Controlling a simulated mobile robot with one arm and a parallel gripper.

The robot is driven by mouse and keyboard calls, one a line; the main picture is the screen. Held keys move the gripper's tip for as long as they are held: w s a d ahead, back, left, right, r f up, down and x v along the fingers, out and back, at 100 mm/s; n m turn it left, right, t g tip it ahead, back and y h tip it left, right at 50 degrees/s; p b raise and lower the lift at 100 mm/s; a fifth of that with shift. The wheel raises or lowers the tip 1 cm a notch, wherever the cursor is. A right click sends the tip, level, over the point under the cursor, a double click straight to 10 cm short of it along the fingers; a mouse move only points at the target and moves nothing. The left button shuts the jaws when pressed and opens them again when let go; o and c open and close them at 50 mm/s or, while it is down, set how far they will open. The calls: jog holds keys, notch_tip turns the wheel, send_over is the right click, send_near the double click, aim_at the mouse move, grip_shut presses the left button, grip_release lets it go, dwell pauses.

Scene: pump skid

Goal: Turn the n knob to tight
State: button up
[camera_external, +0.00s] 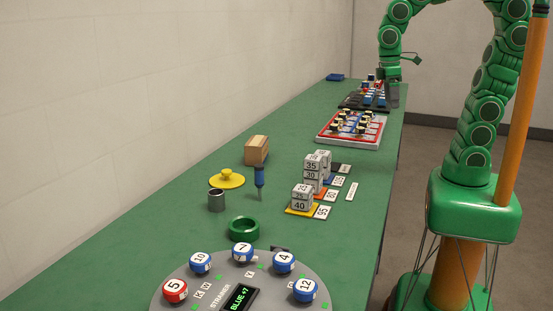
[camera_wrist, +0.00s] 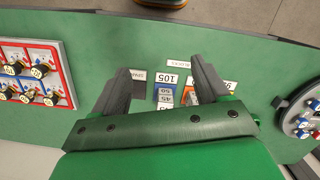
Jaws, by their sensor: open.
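Several black knobs with pale yellow tops stand on a white panel (camera_external: 351,127) with red and blue borders. The panel also shows at the left of the wrist view (camera_wrist: 68,70). I cannot read which knob is n, nor its setting. Behind it a darker panel (camera_external: 350,103) carries more small parts, too small to tell apart. My gripper (camera_external: 393,95) hangs near the far right part of the bench, by the dark panel. In the wrist view, my gripper (camera_wrist: 161,82) is open, its two dark fingers apart with nothing held between them.
On the green bench, grey numbered blocks (camera_external: 312,168) stand on coloured cards.

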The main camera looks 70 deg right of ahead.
jog(key=w+a+n, duration=0.4)
jog(key=w+a, duration=0.3)
jog(key=a, duration=0.4)
jog(key=w+a+n+t, duration=0.1)
jog(key=w+a+n, duration=0.2)
jog(key=w+a, duration=0.55)
jog(key=w+a+n, duration=0.4)
jog(key=w+a, duration=0.1)
jog(key=a, duration=0.8)
jog(key=n, duration=1)
send_over(305, 285)
jog(key=shift+t, duration=0.3)
notch_tip(305, 285, down, 13)
jog(key=shift+f, duration=4.1)
